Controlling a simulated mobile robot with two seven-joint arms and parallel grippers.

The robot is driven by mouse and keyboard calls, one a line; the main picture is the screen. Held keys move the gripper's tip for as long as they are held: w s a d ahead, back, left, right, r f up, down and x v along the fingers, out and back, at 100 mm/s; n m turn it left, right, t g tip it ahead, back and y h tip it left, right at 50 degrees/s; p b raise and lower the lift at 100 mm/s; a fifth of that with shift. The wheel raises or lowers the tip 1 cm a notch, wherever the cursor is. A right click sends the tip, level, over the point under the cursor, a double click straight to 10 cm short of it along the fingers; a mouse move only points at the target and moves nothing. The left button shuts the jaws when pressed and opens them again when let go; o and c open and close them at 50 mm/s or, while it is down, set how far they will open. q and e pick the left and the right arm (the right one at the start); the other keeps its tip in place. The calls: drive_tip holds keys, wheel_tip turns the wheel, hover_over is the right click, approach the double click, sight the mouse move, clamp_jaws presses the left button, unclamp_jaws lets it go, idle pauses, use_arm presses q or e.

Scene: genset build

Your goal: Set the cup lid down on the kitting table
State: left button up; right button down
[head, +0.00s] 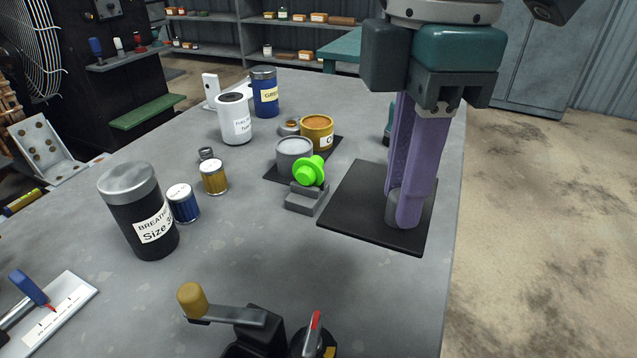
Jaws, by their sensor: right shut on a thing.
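My right gripper (408,212) comes down from the top with long purple fingers over the black mat (350,205) on the grey kitting table (250,250). Its fingers are shut on a small dark grey round piece, which I take to be the cup lid (391,208). The lid is mostly hidden by the fingers. It is low over the mat, and I cannot tell whether it touches. My left gripper is not in view.
Left of the mat are a grey cup (294,152), a yellow cup (317,127) and a bright green part (309,171) on a grey step block (304,200). A black canister (150,222) stands further left. A crank device (255,325) is at the front edge.

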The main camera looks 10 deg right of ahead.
use_arm(q)
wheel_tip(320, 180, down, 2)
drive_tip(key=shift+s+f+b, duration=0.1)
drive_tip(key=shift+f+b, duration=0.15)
drive_tip(key=shift+b, duration=0.7)
use_arm(e)
wheel_tip(320, 180, down, 9)
drive_tip(key=shift+f, duration=0.15)
use_arm(q)
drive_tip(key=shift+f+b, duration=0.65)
drive_tip(key=shift+b, duration=0.05)
use_arm(e)
wheel_tip(320, 180, down, 4)
drive_tip(key=shift+f, duration=0.1)
drive_tip(key=shift+f, duration=0.1)
drive_tip(key=shift+f, duration=0.15)
drive_tip(key=c, duration=0.7)
unclamp_jaws()
